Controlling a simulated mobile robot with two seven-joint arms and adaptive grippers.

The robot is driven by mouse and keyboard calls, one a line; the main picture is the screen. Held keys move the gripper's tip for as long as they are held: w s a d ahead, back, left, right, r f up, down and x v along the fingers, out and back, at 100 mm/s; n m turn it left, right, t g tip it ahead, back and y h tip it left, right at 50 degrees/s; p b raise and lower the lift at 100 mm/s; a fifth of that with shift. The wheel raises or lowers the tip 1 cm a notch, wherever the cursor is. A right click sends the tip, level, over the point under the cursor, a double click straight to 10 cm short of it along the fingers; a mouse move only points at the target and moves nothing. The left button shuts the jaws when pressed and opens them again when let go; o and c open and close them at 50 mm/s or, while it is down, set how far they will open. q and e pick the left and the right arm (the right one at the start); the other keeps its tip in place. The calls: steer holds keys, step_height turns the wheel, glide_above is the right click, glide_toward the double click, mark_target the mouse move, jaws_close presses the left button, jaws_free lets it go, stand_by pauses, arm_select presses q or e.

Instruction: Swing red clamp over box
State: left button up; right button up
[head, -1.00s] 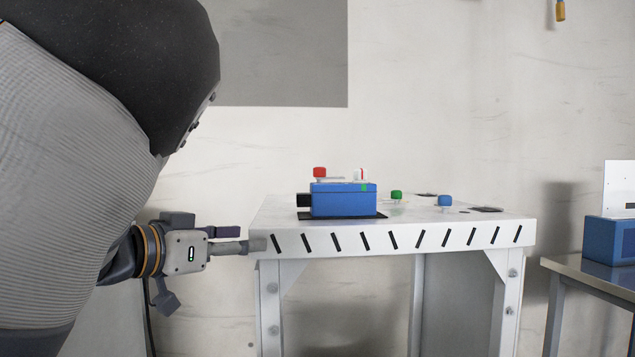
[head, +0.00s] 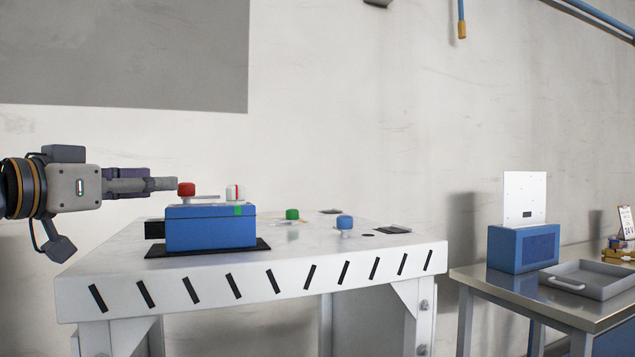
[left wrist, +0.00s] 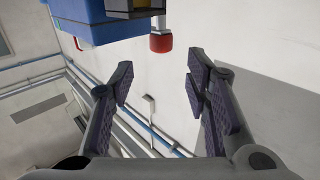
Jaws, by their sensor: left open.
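The blue box (head: 210,230) sits on a black plate on the white table (head: 340,265). The red clamp knob (head: 187,189) is at the left end of a thin bar above the box top. A white piece with a red mark (head: 235,192) stands at the right end. My left gripper (head: 172,184) is open and level with the red knob, its tips close to it. In the left wrist view the red knob (left wrist: 161,43) is ahead, between the open fingers (left wrist: 160,78), and the box (left wrist: 80,22) is upper left. Contact cannot be told. My right gripper is out of view.
A green knob (head: 292,214) and a blue knob (head: 345,223) stand on the table right of the box. A steel side table (head: 470,280) at right holds another blue box (head: 523,248) and a grey tray (head: 590,280).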

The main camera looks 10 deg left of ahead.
mark_target(179, 184)
arm_select(q)
steer(key=x, duration=0.5)
steer(key=shift+w+f, duration=0.25)
steer(key=shift+w, duration=0.15)
steer(key=shift+w+d+r, duration=0.1)
steer(key=shift+w+r, duration=0.05)
steer(key=shift+w, duration=0.1)
jaws_close()
